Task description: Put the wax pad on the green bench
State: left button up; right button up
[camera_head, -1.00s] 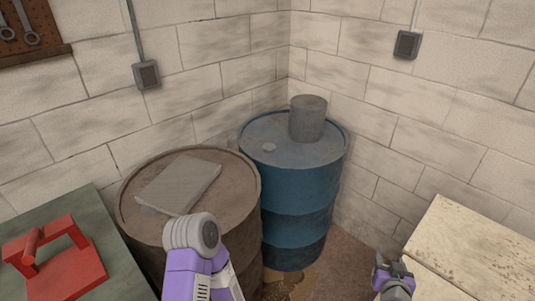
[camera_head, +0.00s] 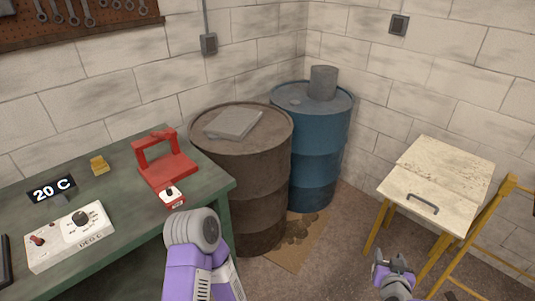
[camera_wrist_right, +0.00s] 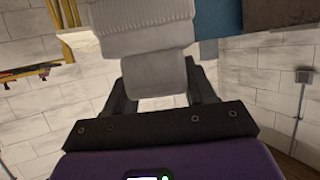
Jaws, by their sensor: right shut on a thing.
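My right gripper (camera_head: 393,268) is low on the right of the head view, in front of the pale table. In the right wrist view its dark fingers (camera_wrist_right: 160,96) are shut on a pale grey piece with a smooth lower part and a broader ribbed part, which I take to be the wax pad (camera_wrist_right: 155,75). In the head view the held piece is too small to make out. The green bench (camera_head: 110,208) is at the left, well away from the right gripper. A purple arm of mine overlaps its near right side. My left gripper is not in view.
On the bench are a red frame (camera_head: 168,172), a yellow block (camera_head: 99,165), a temperature sign (camera_head: 52,190) and a control box (camera_head: 72,238). A brown drum (camera_head: 250,195) and a blue drum (camera_head: 318,160) stand behind. A pale table (camera_head: 440,180) and yellow frame (camera_head: 478,245) are right.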

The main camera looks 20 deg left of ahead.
aim_at(135, 209)
jog(key=u, duration=3.5)
jog(key=i, duration=0.1)
jog(key=z, duration=0.95)
